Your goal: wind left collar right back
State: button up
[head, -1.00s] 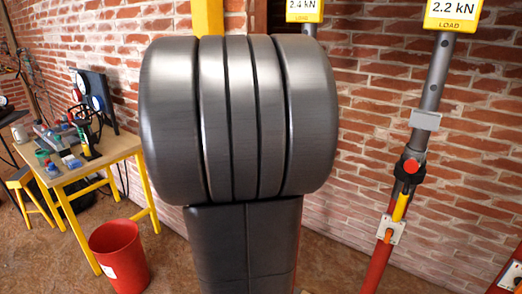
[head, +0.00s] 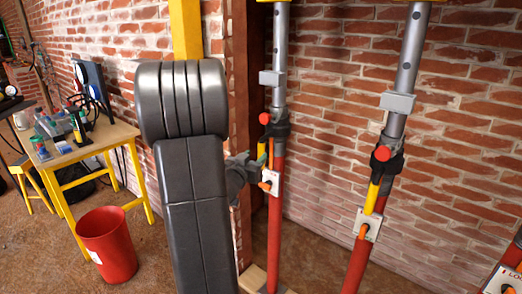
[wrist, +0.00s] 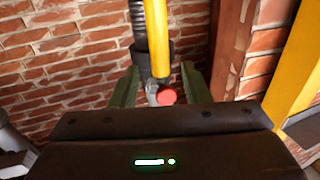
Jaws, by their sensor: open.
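The left prop is a grey tube over a red tube. Its black collar (head: 276,128) has a red knob (head: 264,118) and a yellow handle (head: 262,151) hanging below it. My gripper (head: 264,163) is just left of this prop, beneath the collar, partly hidden by my own arm. In the wrist view my two green fingers (wrist: 162,88) are open, one on each side of the yellow handle (wrist: 157,40) and red knob (wrist: 167,96). I cannot tell whether they touch the handle.
A right prop with a similar black collar (head: 385,160) stands nearby. A brown beam (head: 241,80) and yellow post (head: 186,30) stand left of the left prop, close to my gripper. A red bucket (head: 107,245) and a cluttered workbench (head: 75,160) are at left.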

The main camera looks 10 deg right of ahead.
aim_at(260, 150)
jog(key=x, duration=0.6)
jog(key=shift+w+d, duration=0.1)
jog(key=shift+c, duration=0.2)
grip_shut()
